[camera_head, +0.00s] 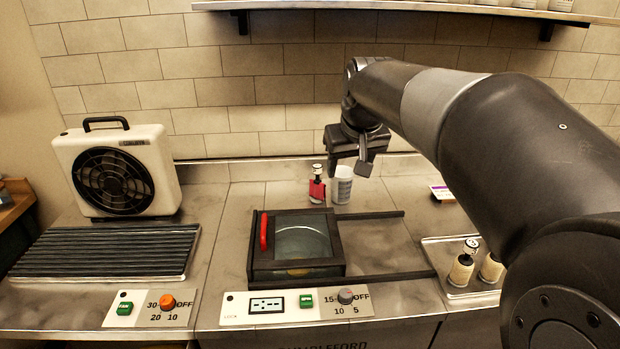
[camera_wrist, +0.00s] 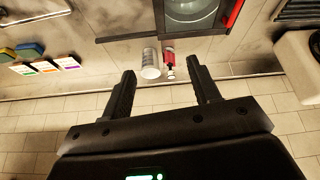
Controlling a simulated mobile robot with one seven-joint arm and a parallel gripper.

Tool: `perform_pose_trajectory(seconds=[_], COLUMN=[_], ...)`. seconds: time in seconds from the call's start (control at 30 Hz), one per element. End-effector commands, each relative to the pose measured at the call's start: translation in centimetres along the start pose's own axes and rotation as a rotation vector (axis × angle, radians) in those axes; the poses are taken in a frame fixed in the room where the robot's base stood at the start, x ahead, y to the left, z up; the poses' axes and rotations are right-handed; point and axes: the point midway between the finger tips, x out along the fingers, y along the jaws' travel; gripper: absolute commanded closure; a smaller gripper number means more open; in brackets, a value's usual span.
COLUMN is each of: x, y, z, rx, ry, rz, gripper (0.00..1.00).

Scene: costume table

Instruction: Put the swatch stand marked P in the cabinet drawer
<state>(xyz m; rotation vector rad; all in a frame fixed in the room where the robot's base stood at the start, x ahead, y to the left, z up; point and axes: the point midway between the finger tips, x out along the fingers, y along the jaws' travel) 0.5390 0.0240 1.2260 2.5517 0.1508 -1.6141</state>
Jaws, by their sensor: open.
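A red swatch stand (camera_head: 317,186) with a black neck and pale top stands at the back of the counter; it also shows in the wrist view (camera_wrist: 169,60). Two cream stands (camera_head: 462,264) with black necks and pale tops are on the right tray. I cannot read which top bears P.
The white ribbed cup (camera_head: 341,187) stands close beside the red stand. A metal tray (camera_head: 430,254) is at right, a fan unit (camera_head: 150,146) at left. Dark rails (camera_head: 385,277) run right from the box. A wall shelf (camera_head: 320,5) is above. Small cards (camera_wrist: 45,66) lie aside.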

Motion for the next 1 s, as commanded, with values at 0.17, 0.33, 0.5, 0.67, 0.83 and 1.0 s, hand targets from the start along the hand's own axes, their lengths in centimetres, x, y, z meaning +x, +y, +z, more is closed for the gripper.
perform_pose_trajectory(seconds=[0.17,0.33,0.5,0.67,0.83,1.0], x=[3.4,7.2,11.7,16.5,21.1,23.6], y=[0.3,0.6,0.8,1.2,1.5,1.7], z=[-6.3,-11.5,-15.8,-19.1,-21.4,-22.4], rx=[-0.034,-0.064,-0.090,-0.110,-0.125,-0.132], ry=[-0.014,-0.023,-0.032,-0.038,-0.041,-0.043], rz=[-0.018,-0.038,-0.059,-0.080,-0.100,-0.110], gripper=[0.44,0.44,0.44,0.44,0.44,0.44])
